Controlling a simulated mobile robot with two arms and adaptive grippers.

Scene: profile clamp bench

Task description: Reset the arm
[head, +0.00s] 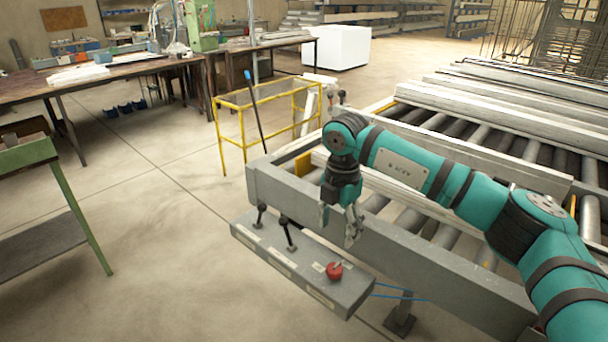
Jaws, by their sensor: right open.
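My right arm, teal with black bands, reaches in from the right edge over the roller conveyor (430,228). Its right gripper (340,228) hangs pointing down with its fingers apart and nothing between them. The gripper is in front of the conveyor's grey side rail, just above or behind a grey control box (310,268); the exact gap cannot be told. The box carries two black levers (287,233) and a red knob (334,270). The gripper is to the right of the levers and above the red knob. My left gripper does not show.
Long metal profiles (510,118) lie across the conveyor at the right. A yellow frame (232,125) stands behind the conveyor's left end. Workbenches (110,70) line the back left, and a green-legged table (30,152) is at the left edge. The floor between is clear.

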